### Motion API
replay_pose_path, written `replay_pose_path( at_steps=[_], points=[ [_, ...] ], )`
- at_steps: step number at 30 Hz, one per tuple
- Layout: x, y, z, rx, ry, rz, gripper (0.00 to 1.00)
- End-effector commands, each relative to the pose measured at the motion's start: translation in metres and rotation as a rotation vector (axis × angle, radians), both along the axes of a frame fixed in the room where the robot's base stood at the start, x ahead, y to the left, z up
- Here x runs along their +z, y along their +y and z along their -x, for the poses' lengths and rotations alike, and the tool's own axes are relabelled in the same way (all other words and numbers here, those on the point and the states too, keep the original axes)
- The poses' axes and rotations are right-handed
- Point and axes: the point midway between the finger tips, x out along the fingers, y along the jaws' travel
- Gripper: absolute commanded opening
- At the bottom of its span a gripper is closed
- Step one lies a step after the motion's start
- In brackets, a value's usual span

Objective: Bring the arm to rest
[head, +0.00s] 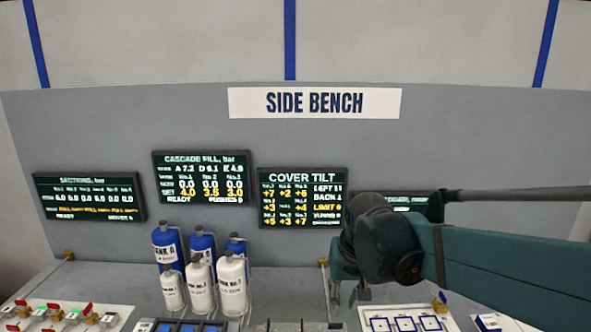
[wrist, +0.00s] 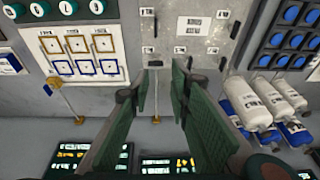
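My gripper (head: 347,292) hangs below my dark green arm, over the bench in front of the wall screens. In the wrist view its two green fingers (wrist: 162,75) stand apart with a gap between them. Nothing is held between them. Beyond the fingertips lies a grey plate (wrist: 190,40) with a white label; I cannot tell the exact height above it. In the head view my arm reaches in from the right and covers part of a screen (head: 398,201).
Blue and white cylinders (head: 199,287) stand on the bench left of my gripper. A valve panel (head: 60,316) is at the far left. A white panel with framed squares (head: 405,318) is right of the gripper. The cover tilt screen (head: 302,197) hangs behind.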

Motion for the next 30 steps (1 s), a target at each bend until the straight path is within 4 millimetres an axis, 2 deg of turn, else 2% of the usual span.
replay_pose_path(
  at_steps=[15,30],
  points=[
    [0.011,-0.046,0.063,-0.004,-0.142,0.002,0.20],
    [0.003,-0.080,0.119,-0.008,-0.281,0.022,0.20]
  ],
)
